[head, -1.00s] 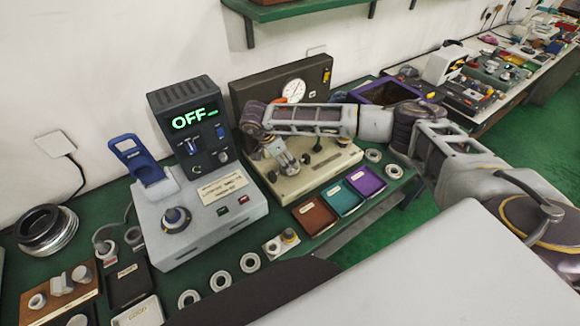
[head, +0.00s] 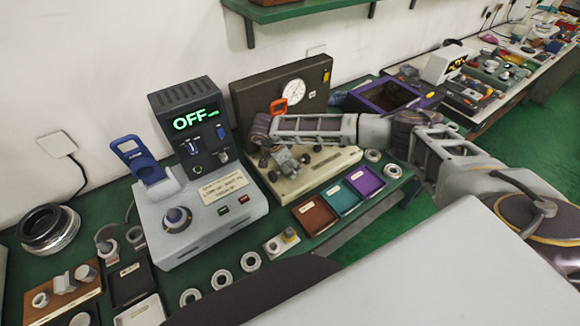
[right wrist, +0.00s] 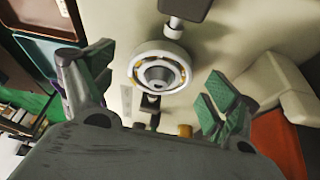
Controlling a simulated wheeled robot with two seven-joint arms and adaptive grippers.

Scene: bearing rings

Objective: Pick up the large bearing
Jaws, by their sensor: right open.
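In the right wrist view, a bearing ring (right wrist: 158,72) with a pale outer race and an orange-brown band sits around a grey cone-shaped hub on the beige fixture. My right gripper (right wrist: 155,100) is open, its green-padded fingers apart on either side and empty, with the ring beyond and between them. In the head view my right gripper (head: 287,166) hangs over the beige fixture base (head: 322,172), and the ring there is hidden or too small to tell. Large dark and silver rings (head: 50,230) lie stacked at the far left. My left gripper is not in view.
The grey device with the OFF display (head: 205,200) stands left of the fixture. Brown (head: 314,215), teal (head: 341,198) and purple (head: 365,181) trays lie in front. Several small rings (head: 221,280) lie along the bench front. A dark upright panel with a dial (head: 290,92) stands behind.

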